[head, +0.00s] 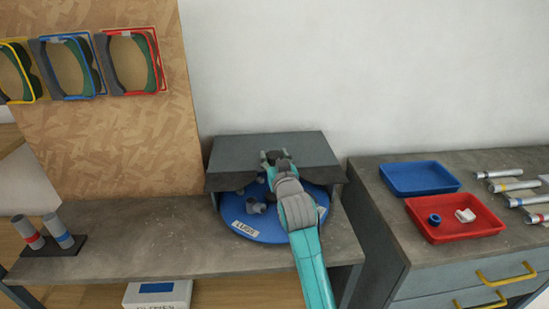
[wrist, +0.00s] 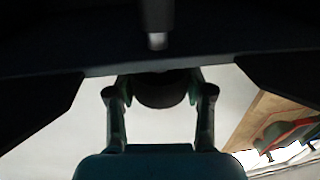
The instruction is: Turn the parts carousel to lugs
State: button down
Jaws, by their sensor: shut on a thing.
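The parts carousel is a round blue turntable (head: 262,235) under a dark grey hood (head: 235,150) on the bench. A white label reading LUGS (head: 245,229) faces the front left of its rim. Grey parts (head: 256,207) lie on the disc behind the label. My gripper (head: 272,158) reaches over the disc to the hood; my arm hides the disc's right middle. In the wrist view my gripper (wrist: 160,100) is shut on a dark rounded thing (wrist: 160,90) between its fingers. I cannot tell whether that thing belongs to the carousel.
On the right cabinet are a blue tray (head: 420,190), a red tray (head: 435,238) with small parts, and several banded tubes (head: 505,186). Two tubes stand in a dark holder (head: 68,250) at left. Coloured frames (head: 130,92) hang on the board. The bench (head: 150,230) between is clear.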

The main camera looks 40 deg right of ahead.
jog(key=shift+d+n+t+y, duration=0.1)
jog(key=shift+n+t+y, duration=0.4)
jog(key=shift+n+y, duration=0.85)
jog(key=shift+n+t+y, duration=0.5)
jog(key=shift+n+y, duration=0.25)
jog(key=shift+y, duration=1.1)
jog(key=shift+n+y, duration=1.1)
jog(key=shift+y, duration=0.6)
jog(key=shift+n+y, duration=0.7)
jog(key=shift+y, duration=0.4)
jog(key=shift+c, duration=2.1)
grip_release()
jog(key=v, duration=1.2)
jog(key=shift+r, duration=0.15)
